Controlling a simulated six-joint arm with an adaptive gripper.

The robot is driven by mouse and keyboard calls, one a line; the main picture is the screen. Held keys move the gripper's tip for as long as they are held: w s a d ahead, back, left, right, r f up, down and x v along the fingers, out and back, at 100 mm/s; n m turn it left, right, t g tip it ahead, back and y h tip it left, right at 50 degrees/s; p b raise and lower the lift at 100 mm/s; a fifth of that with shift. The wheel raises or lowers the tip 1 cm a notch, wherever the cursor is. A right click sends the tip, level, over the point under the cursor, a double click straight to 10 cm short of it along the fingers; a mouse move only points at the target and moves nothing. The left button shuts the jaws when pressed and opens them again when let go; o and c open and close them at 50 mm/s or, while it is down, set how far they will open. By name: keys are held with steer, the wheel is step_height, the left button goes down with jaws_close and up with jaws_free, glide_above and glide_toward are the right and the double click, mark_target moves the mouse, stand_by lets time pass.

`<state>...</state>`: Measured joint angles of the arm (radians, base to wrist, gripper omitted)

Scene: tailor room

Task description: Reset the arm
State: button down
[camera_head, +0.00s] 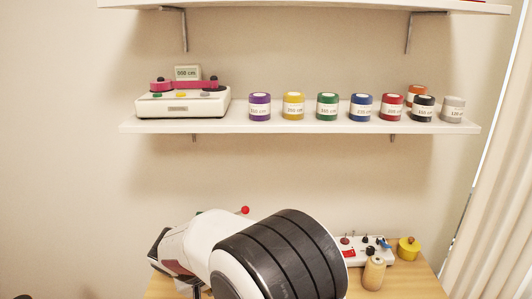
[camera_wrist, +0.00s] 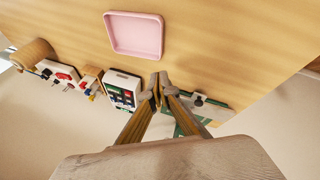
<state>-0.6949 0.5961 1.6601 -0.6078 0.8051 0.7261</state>
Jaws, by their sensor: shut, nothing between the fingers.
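My gripper (camera_wrist: 159,84) shows in the wrist view with its two fingers brought together and nothing between them. It hangs over the wooden table (camera_wrist: 215,60), near a white panel with dark and coloured keys (camera_wrist: 122,90) and a green board (camera_wrist: 190,115). I cannot tell its exact height above them. In the head view my arm covers much of the table (camera_head: 420,280), and the fingertips cannot be made out there.
A pink tray (camera_wrist: 134,35) lies on clear wood. A white control box (camera_head: 353,249), a wooden cylinder (camera_head: 374,273) and a yellow pot (camera_head: 408,248) stand right of my arm. A shelf (camera_head: 300,124) above holds several coloured spools and a white device (camera_head: 183,100). A curtain (camera_head: 500,170) hangs right.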

steer(key=s+d+r+m+y, duration=0.1)
steer(key=s+d+r, duration=0.4)
steer(key=s+d, duration=0.4)
steer(key=s+d+r+m, duration=0.2)
steer(key=s+d+r, duration=0.4)
steer(key=s+d, duration=0.4)
steer(key=s+d+r+m+t+y, duration=0.1)
steer(key=s+d+r, duration=0.5)
steer(key=s+d, duration=0.3)
steer(key=shift+s+d+r+y, duration=0.3)
steer(key=shift+s+d, duration=0.1)
steer(key=shift+s, duration=0.25)
stand_by(1.3)
